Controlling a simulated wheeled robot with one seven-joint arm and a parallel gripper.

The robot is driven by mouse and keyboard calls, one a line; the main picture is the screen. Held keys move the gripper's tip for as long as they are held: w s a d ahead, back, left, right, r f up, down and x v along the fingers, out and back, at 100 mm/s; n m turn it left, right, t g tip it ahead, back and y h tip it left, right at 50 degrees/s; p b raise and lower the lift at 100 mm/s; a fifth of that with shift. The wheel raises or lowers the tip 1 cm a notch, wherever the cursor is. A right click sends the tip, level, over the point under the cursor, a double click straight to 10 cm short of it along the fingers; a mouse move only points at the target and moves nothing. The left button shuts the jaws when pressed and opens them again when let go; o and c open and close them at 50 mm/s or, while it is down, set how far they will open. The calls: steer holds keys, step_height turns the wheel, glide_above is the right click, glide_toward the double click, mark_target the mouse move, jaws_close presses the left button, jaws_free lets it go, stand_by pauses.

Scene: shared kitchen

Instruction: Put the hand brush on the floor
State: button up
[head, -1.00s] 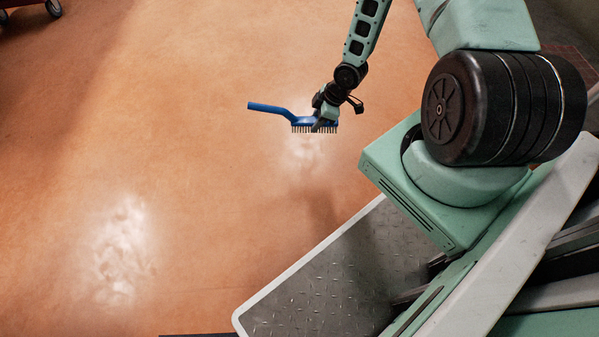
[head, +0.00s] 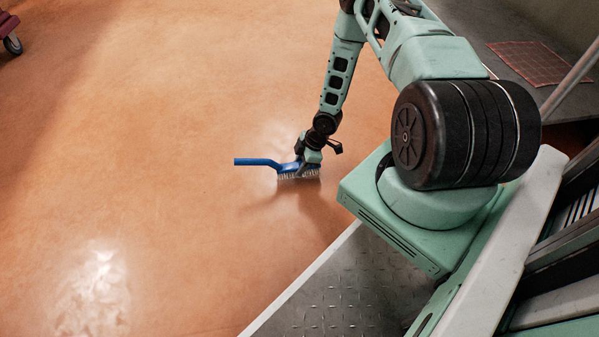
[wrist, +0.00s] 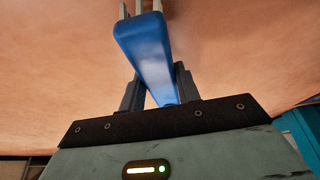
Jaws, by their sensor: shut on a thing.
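The hand brush (head: 262,162) is blue with a long handle pointing left and pale bristles facing down. My gripper (head: 306,168) is shut on the brush's head end. The bristles are at or just above the orange floor (head: 150,150); I cannot tell whether they touch it. In the wrist view, the blue brush (wrist: 148,50) runs between my two dark fingers (wrist: 158,88), with a few bristles at the top edge.
A grey metal plate (head: 345,290) with a pale edge lies at the lower right. A red wheeled thing (head: 8,30) stands at the top left corner. A reddish grid mat (head: 530,62) lies at the upper right. The floor left of the brush is clear.

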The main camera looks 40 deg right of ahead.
steer(key=shift+f+b, duration=0.3)
steer(key=shift+f, duration=0.75)
steer(key=shift+f, duration=0.2)
steer(key=o, duration=1.2)
steer(key=shift+c, duration=0.2)
steer(key=shift+r, duration=0.15)
steer(key=p+v, duration=0.6)
steer(key=v, duration=0.6)
steer(key=shift+w+r+p, duration=0.15)
steer(key=shift+r+p, duration=0.05)
steer(key=shift+p, duration=0.1)
